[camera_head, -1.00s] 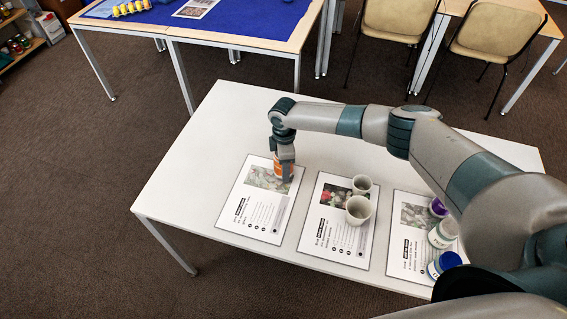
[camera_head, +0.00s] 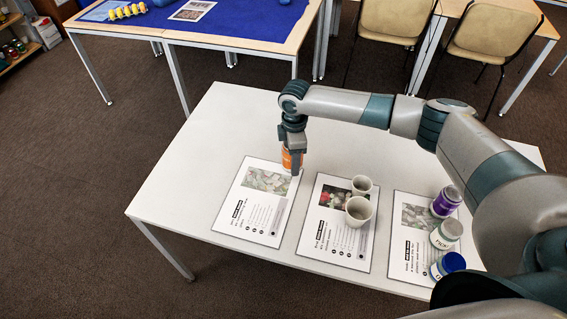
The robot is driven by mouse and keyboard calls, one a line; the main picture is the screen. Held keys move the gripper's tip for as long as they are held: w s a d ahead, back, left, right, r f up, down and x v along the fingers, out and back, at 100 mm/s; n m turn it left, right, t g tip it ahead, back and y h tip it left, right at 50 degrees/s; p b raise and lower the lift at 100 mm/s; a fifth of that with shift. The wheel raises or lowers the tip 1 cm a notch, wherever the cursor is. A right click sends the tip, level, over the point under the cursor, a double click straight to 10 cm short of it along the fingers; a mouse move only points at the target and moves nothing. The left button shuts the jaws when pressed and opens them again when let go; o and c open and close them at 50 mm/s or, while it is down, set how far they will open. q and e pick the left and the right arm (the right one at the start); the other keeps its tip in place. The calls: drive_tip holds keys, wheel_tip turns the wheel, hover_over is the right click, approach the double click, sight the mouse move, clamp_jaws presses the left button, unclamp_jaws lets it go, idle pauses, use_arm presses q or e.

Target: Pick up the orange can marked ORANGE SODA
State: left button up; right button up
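The orange can (camera_head: 287,159) is at the far end of the left sheet, by its upper right corner. My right gripper (camera_head: 293,164) reaches down over it from the right, with its fingers around the can. The gripper is shut on it, and the fingers hide much of the can and its marking. The can looks raised a little above the table, though its base is hard to see. My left gripper is out of view.
The white table (camera_head: 190,165) carries three printed sheets. Two pale cups (camera_head: 358,210) stand on the middle sheet (camera_head: 325,235). Purple-, white- and blue-lidded jars (camera_head: 446,235) stand along the right sheet, close to my arm. The table's left part is clear.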

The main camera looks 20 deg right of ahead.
drive_tip(key=s+d+r+b, duration=0.1)
drive_tip(key=s+d+r, duration=0.3)
drive_tip(key=s+d, duration=0.1)
drive_tip(key=shift+d+r+b, duration=0.4)
drive_tip(key=shift+d, duration=0.2)
drive_tip(key=shift+s, duration=0.15)
